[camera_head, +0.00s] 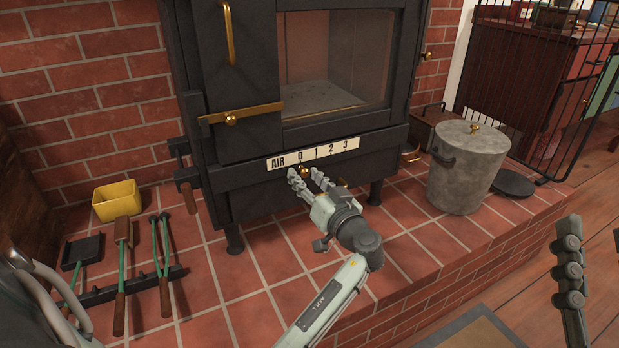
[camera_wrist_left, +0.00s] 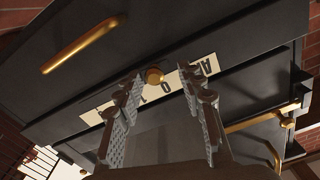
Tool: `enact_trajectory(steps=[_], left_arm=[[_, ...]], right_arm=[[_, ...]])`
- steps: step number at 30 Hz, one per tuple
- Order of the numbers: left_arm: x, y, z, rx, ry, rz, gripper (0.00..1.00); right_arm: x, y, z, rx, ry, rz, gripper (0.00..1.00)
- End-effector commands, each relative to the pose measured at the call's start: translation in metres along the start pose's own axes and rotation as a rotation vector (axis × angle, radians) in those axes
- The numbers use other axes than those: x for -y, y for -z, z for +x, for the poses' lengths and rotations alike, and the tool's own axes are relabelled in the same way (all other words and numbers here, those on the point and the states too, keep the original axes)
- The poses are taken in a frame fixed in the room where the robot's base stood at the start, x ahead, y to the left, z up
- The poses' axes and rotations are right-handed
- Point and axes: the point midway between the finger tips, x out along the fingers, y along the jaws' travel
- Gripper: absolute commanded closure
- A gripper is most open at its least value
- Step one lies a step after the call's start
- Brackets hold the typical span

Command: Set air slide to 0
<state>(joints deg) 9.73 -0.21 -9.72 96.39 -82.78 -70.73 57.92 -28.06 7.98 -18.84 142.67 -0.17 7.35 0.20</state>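The black stove (camera_head: 245,185) carries a pale AIR scale (camera_head: 313,153) marked 0, 1, 2, 3 below its glass door. A small round brass knob (camera_head: 304,173) sits just under the scale, near the 0 and on its side towards the 1. The knob also shows in the left wrist view (camera_wrist_left: 154,75), near the scale strip (camera_wrist_left: 204,70). My left gripper (camera_head: 305,175) is open, its fingertips on either side of the knob; I cannot tell whether they touch it. My right gripper (camera_head: 593,245) is at the right edge, fingers apart and empty, partly cut off.
A grey lidded bucket (camera_head: 467,170) stands right of the stove on the red tiled hearth (camera_head: 275,262). A yellow box (camera_head: 117,200) and fire tools (camera_head: 122,262) are at the left. A brass door latch (camera_head: 241,114) crosses the stove front. A black fireguard (camera_head: 520,85) stands at the back right.

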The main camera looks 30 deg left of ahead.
Motion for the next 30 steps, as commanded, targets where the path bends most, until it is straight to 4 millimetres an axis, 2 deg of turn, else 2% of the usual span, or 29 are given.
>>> enact_trajectory(steps=[8, 11, 22, 27, 30], left_arm=[[-0.002, 0.001, -0.001, -0.001, -0.004, -0.001, 0.59], [0.0, 0.008, -0.001, -0.001, -0.004, -0.004, 0.59], [0.018, 0.073, -0.001, -0.001, -0.003, -0.007, 0.59], [0.024, 0.092, 0.0, 0.0, -0.002, -0.003, 0.59], [0.025, 0.096, 0.0, 0.0, -0.002, -0.001, 0.59]], right_arm=[[0.0, 0.0, 0.001, 0.0, 0.002, -0.003, 0.6], [0.0, 0.0, 0.001, -0.001, 0.002, -0.003, 0.6], [0.0, 0.0, 0.0, 0.0, 0.001, -0.002, 0.6], [0.0, 0.0, 0.0, 0.001, 0.001, -0.001, 0.6], [0.0, 0.0, 0.0, 0.001, 0.001, -0.001, 0.6]])
